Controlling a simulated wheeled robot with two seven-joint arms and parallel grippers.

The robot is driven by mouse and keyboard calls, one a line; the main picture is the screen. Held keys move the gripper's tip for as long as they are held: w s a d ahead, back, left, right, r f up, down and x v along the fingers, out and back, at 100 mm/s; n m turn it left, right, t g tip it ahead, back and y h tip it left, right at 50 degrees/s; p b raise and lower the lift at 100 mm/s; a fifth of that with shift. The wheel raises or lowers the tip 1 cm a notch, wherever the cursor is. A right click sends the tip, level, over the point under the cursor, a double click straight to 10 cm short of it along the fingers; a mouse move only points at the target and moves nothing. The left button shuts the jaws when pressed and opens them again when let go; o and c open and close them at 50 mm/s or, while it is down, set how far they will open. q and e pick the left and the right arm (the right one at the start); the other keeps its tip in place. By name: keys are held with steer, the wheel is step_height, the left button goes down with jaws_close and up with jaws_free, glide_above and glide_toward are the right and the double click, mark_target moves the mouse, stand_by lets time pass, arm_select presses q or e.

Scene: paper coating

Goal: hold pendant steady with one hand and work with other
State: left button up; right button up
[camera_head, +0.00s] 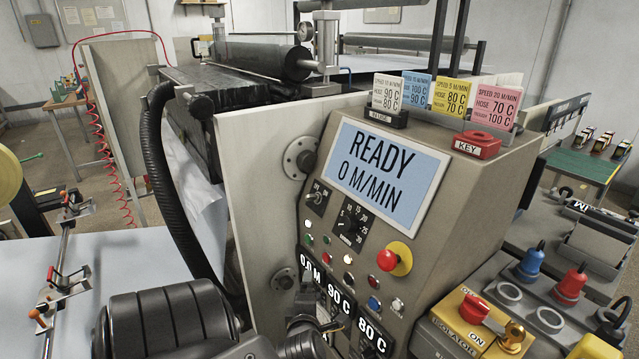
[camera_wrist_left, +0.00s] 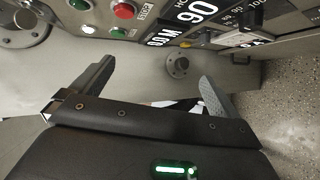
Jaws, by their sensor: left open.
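I cannot make out a hand-held pendant for certain in either view. The control panel (camera_head: 390,220) of the machine fills the middle of the head view. Its screen (camera_head: 388,172) reads READY, 0 M/MIN. A red stop button (camera_head: 387,260) on a yellow collar, a dial (camera_head: 350,224) and small coloured buttons sit below it. My left gripper (camera_head: 308,332) is low in front of the panel, partly hiding the 0.0 M, 90 C and 80 C readouts. In the left wrist view my left gripper (camera_wrist_left: 158,85) has its fingers wide apart, with nothing between them. My right gripper is not seen.
A yellow isolator box (camera_head: 475,322) with a red switch stands at the lower right, near blue and red connectors (camera_head: 570,285). Coloured setting cards (camera_head: 445,95) stand on top of the panel. A black hose (camera_head: 160,190) runs down at the left. The rollers (camera_head: 270,60) are behind.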

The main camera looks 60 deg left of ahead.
arm_select(q)
jaws_close()
stand_by(0.7)
stand_by(1.0)
